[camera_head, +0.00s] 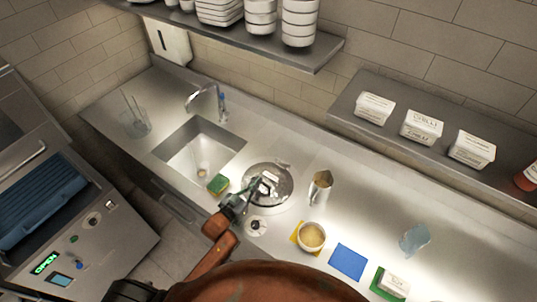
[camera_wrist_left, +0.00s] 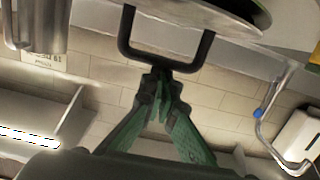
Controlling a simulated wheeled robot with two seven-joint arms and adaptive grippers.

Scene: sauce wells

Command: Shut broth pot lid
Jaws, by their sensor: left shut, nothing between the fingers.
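The broth pot shows as a round metal lid (camera_head: 279,197) set at the counter, right of the sink. In the left wrist view the lid's edge (camera_wrist_left: 205,10) is at the top, with a dark band beside it. A black U-shaped handle (camera_wrist_left: 127,32) sticks out from the lid. My left gripper (camera_head: 254,186) reaches over the lid's left side. In the left wrist view its green fingers (camera_wrist_left: 160,92) are shut and empty, with their tips at the handle's crossbar. I cannot tell if they touch it. My right gripper is not in view.
A metal jug (camera_head: 321,187) stands right of the lid. A green sponge (camera_head: 218,184) lies by the sink (camera_head: 182,150). A bowl (camera_head: 311,238), a blue mat (camera_head: 347,261) and a white tub (camera_head: 394,284) line the front. A shelf (camera_head: 350,97) with tubs runs behind.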

